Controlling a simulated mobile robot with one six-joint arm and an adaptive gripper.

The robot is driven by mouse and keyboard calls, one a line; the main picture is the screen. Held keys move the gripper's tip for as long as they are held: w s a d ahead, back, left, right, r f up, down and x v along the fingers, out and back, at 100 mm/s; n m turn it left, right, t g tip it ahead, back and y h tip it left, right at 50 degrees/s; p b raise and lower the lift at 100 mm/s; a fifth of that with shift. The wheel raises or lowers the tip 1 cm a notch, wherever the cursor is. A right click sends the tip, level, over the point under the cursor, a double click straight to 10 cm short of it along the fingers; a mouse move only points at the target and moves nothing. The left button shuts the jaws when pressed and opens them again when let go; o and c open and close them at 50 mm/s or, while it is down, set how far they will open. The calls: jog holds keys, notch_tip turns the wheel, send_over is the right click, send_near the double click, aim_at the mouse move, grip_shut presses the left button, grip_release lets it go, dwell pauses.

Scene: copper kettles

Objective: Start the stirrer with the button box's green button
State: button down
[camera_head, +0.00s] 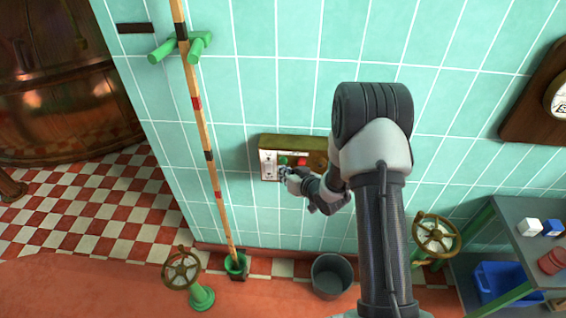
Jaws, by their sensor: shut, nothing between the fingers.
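The button box (269,165) is mounted on the turquoise tiled wall, with a pale front plate and a brownish top. Its green button (283,160) shows on the front, just left of a red button (302,161). My gripper (284,173) is shut and empty at the front of the box, just below the green button in the picture. Whether the fingertips touch the button or the box cannot be told. My gripper and wrist hide the lower right part of the box. The stirrer cannot be made out.
A striped pole (206,150) stands left of the box in a green foot. Brass handwheels (181,269) (436,235) flank a grey bucket (331,276) on the floor. A table (510,215) is at right, a copper kettle (62,95) at left.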

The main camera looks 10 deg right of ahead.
dwell(0.7)
jog(key=shift+w+d, duration=0.15)
jog(key=shift+w, duration=0.25)
jog(key=shift+w+d, duration=0.15)
jog(key=shift+w, duration=0.3)
dwell(0.5)
dwell(0.4)
jog(key=shift+s+a+b, duration=0.3)
jog(key=shift+s+b, duration=0.05)
jog(key=shift+s, duration=0.5)
jog(key=s, duration=0.1)
jog(key=s+a, duration=0.1)
jog(key=s, duration=0.2)
jog(key=shift+s+a+b, duration=0.25)
jog(key=shift+s+b, duration=0.1)
jog(key=shift+s, duration=0.05)
jog(key=shift+r, duration=0.1)
dwell(0.3)
